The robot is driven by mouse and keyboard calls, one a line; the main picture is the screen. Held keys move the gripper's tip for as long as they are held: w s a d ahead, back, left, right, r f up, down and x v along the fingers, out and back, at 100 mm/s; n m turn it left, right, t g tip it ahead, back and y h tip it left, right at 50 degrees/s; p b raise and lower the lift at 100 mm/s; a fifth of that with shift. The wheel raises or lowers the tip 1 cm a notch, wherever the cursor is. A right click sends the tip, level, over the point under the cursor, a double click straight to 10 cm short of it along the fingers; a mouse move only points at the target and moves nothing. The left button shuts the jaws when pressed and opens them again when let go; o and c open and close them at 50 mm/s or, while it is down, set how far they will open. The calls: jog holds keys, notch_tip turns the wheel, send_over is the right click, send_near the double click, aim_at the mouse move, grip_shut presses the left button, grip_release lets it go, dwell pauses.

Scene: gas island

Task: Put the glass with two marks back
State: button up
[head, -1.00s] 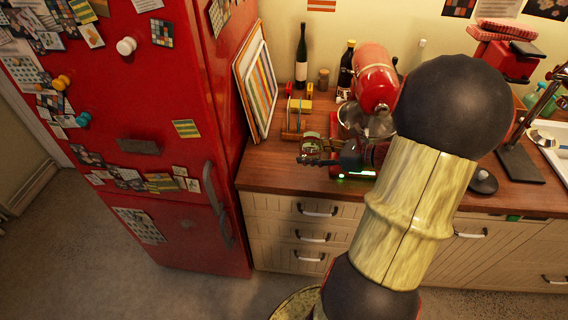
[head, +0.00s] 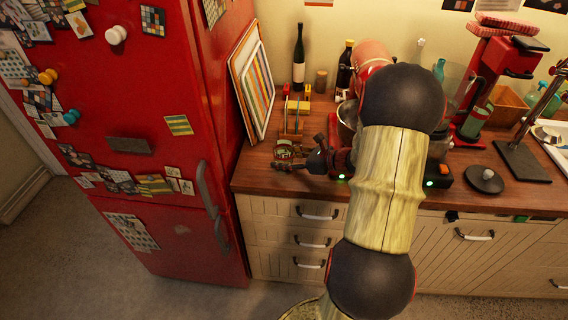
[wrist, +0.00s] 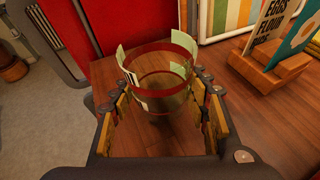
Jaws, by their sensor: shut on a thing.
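A clear glass (wrist: 158,88) with dark red bands and pale green patches stands upright between the fingers of my gripper (wrist: 160,112) in the wrist view. The fingers close on it from both sides. How many separate marks it has is hard to tell, as the far side shows through. In the head view, the glass (head: 285,147) is small, at my gripper (head: 290,164), over the left end of the wooden counter (head: 262,181). Whether its base touches the wood is not clear.
A red fridge (head: 150,200) stands just left of the counter. Framed boards (head: 258,85) lean against it, with a small wooden rack (head: 294,113) beside them. A dark bottle (head: 299,60) stands behind. A red mixer (head: 374,58) is partly hidden by my arm. Bare wood lies around the glass.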

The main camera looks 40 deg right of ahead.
jog(key=shift+f, duration=0.35)
jog(key=shift+f, duration=0.15)
jog(key=o, duration=1.4)
